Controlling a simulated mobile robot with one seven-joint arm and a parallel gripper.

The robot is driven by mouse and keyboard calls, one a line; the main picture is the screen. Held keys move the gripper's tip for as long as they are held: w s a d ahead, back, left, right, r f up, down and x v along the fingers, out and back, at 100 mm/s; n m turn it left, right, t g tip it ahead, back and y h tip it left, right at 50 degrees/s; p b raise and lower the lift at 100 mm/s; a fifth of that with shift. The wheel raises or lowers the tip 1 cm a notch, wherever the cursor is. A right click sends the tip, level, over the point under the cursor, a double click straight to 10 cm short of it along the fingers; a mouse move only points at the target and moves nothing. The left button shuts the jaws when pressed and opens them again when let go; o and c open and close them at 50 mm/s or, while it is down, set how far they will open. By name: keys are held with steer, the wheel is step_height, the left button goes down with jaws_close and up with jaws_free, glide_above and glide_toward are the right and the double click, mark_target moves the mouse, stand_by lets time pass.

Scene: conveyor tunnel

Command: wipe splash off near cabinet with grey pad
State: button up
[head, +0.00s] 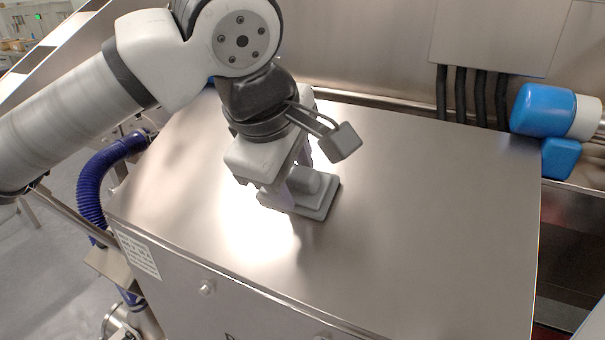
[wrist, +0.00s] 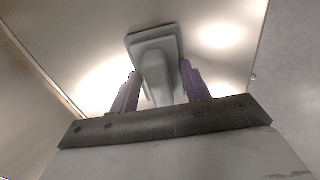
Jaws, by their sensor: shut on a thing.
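The grey pad (head: 318,203) has a flat base and a raised grip, and its base is on or very close to the top of the near cabinet (head: 430,230). My gripper (head: 300,182) is shut on the pad's grip, above the left middle of the cabinet top. In the wrist view, the two purple-grey fingers (wrist: 160,90) stand either side of the grip of the pad (wrist: 138,42). No splash stands out on the bare steel; the area under the pad and behind my arm is hidden.
Blue motor housings (head: 543,110) stand at the back right, beside the cabinet top. Black cables (head: 480,95) run down from a steel box (head: 500,35) behind it. A blue hose (head: 92,185) curves at the left. The right part of the cabinet top is clear.

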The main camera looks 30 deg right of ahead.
steer(key=shift+w+a+f+p, duration=0.15)
steer(key=shift+w+a, duration=0.85)
steer(key=shift+w, duration=0.5)
steer(key=shift+w+a+p, duration=0.1)
steer(key=shift+w+a, duration=0.95)
steer(key=shift+w, duration=0.5)
steer(key=shift+w+a+f+p, duration=0.15)
steer(key=shift+w+a, duration=0.85)
steer(key=shift+w, duration=0.5)
steer(key=shift+r, duration=0.1)
steer(key=shift+a+r+p, duration=0.2)
steer(key=shift+r+p, duration=0.4)
steer(key=shift+r, duration=0.2)
steer(key=p+v, duration=0.2)
steer(key=v, duration=0.2)
steer(key=shift+s+a+r, duration=0.1)
steer(key=shift+s+a, duration=0.05)
steer(key=shift+s, duration=0.1)
